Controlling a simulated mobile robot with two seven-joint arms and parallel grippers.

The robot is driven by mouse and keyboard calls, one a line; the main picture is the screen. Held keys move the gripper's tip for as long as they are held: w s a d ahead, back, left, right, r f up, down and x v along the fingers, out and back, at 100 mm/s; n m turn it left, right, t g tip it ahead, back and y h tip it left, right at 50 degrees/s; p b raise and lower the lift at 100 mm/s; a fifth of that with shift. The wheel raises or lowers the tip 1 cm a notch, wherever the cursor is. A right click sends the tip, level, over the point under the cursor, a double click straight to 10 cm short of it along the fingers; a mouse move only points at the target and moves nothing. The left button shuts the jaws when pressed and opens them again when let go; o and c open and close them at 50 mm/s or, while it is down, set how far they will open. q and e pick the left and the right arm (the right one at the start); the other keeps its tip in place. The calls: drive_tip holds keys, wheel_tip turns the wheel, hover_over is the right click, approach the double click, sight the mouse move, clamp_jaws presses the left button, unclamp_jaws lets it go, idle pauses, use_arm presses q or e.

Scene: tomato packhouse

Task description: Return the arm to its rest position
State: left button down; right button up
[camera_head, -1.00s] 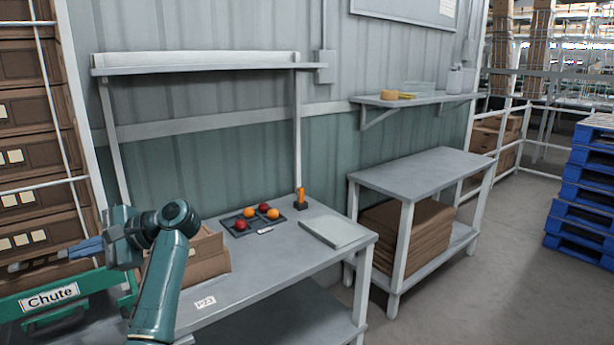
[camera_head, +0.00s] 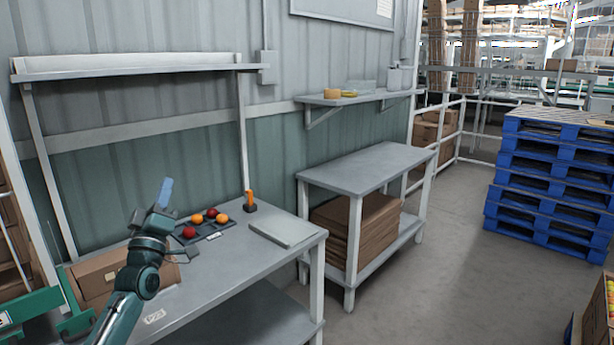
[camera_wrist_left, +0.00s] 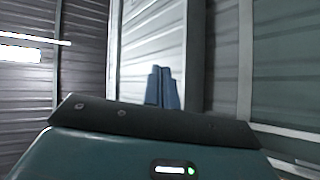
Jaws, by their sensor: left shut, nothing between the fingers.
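My left gripper (camera_head: 166,192) is raised above the back left of the grey workbench (camera_head: 235,268), its blue fingers pointing up. In the left wrist view the two blue fingers (camera_wrist_left: 161,88) are together with nothing between them. A dark tray (camera_head: 212,236) with red and orange tomatoes lies on the bench, right of the gripper and apart from it. My right gripper does not show in either view.
A cardboard box (camera_head: 97,276) stands at the bench's left end, behind my arm. A flat grey slab (camera_head: 284,230) and an orange-handled item (camera_head: 250,200) are on the bench. A second table (camera_head: 370,168) and blue pallets (camera_head: 550,185) stand to the right. The floor between is clear.

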use_arm(q)
drive_tip(key=w+a+f+m+g, duration=0.25)
drive_tip(key=f+m+g, duration=0.55)
drive_tip(key=f+m, duration=0.45)
drive_tip(key=s+d+f+m+g+h, duration=0.1)
drive_tip(key=s+d+f, duration=0.45)
drive_tip(key=f, duration=0.35)
drive_tip(key=s+d+f+g+h, duration=0.1)
drive_tip(key=s+d+f+g, duration=0.1)
drive_tip(key=s+d+f, duration=0.55)
drive_tip(key=s+d+f+g+h, duration=0.1)
drive_tip(key=s+d+f, duration=0.2)
drive_tip(key=s, duration=0.5)
drive_tip(key=s+d+f+g+h+b, duration=0.1)
drive_tip(key=s+d+f, duration=0.2)
drive_tip(key=s, duration=0.6)
drive_tip(key=s+d+f+g+b, duration=0.1)
drive_tip(key=s+d+f, duration=0.2)
drive_tip(key=s+f, duration=0.2)
drive_tip(key=s, duration=0.3)
drive_tip(key=shift+s+d+f+n+g+h, duration=0.3)
drive_tip(key=shift+s+f+n+h, duration=0.05)
drive_tip(key=shift+s+h, duration=0.05)
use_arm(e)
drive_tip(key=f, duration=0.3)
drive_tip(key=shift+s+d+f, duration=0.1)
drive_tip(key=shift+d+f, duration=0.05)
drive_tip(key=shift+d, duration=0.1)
